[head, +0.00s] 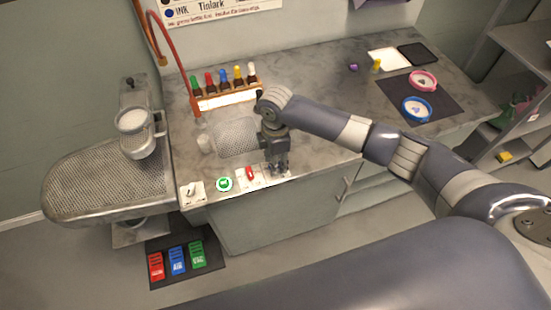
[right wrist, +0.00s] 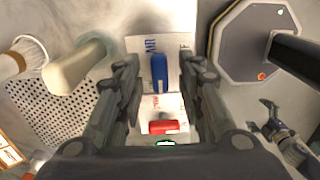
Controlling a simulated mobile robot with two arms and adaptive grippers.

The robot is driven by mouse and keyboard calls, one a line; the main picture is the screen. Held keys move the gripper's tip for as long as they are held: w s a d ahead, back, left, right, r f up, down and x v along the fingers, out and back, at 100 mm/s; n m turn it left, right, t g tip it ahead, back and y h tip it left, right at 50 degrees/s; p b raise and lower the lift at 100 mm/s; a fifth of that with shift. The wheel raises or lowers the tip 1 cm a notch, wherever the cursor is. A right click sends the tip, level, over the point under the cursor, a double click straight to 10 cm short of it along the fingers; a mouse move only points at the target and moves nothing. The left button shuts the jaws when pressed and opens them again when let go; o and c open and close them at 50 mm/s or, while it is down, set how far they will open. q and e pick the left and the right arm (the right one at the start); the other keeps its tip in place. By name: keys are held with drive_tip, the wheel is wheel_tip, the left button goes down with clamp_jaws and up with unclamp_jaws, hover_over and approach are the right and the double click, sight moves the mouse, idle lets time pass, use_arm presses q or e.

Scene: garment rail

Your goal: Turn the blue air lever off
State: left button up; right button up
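The blue lever (right wrist: 159,73) sits on a white label plate (right wrist: 143,44) with blue lettering beside it. Its handle lies lengthwise, up and down in the right wrist view. My right gripper (right wrist: 158,64) is open, with one finger on each side of the blue lever; I cannot tell whether either touches it. In the head view the right gripper (head: 277,170) is at the counter's front edge and hides the blue lever. A red lever (right wrist: 163,127) lies crosswise below the blue one and also shows in the head view (head: 250,173). My left gripper is not in view.
A green button (head: 224,184) and a small switch plate (head: 192,193) are left of the red lever. A bottle rack (head: 228,98) stands behind. A grey octagonal plate (right wrist: 250,40) is right of the gripper. Pedals (head: 178,260) lie on the floor. The counter's right front is clear.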

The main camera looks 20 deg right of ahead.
clamp_jaws()
drive_tip(key=shift+n, duration=0.3)
drive_tip(key=shift+n+p, duration=0.35)
drive_tip(key=shift+n, duration=0.85)
drive_tip(key=n, duration=0.3)
drive_tip(key=shift+n, duration=0.4)
drive_tip(key=n, duration=0.5)
drive_tip(key=n+b, duration=0.1)
drive_tip(key=n, duration=0.5)
unclamp_jaws()
